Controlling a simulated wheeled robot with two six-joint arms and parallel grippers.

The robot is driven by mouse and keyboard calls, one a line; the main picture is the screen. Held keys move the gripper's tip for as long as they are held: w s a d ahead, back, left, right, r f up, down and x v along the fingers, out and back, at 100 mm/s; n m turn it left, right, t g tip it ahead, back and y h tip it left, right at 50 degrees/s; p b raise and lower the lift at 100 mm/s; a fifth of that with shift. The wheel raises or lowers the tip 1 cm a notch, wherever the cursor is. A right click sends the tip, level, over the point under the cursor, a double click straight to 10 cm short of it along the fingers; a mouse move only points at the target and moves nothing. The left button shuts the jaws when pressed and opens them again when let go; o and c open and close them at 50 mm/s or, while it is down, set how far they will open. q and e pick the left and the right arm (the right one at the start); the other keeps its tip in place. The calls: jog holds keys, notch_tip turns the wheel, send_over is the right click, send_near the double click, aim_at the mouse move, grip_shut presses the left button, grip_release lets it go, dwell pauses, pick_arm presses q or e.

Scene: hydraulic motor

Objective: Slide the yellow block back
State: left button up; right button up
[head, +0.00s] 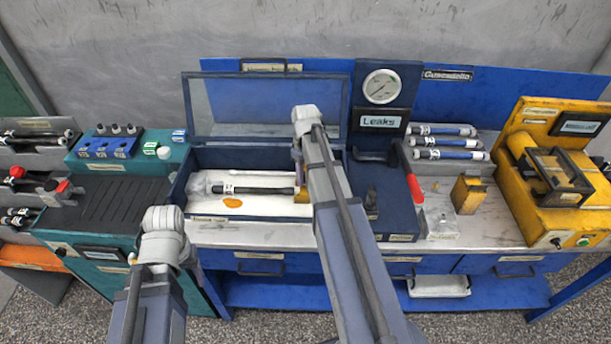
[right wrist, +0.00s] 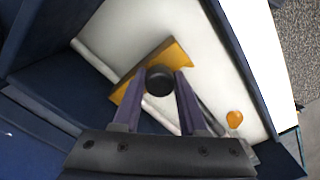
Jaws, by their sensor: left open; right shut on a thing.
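The yellow block (right wrist: 172,58) lies in a pale tray in the right wrist view, with a round black knob (right wrist: 159,83) over its middle. My right gripper (right wrist: 160,82) reaches over the block with its fingers on both sides of the knob, shut on it.
A dark rod (head: 252,190) and an orange spot (head: 232,203) are in the white tray (head: 270,209) inside the open blue case. Another yellow block (head: 468,195) stands on the bench at right. A red-handled lever (head: 409,172) and a gauge (head: 382,86) are close right of my arm.

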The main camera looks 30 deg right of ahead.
grip_shut()
dwell(0.8)
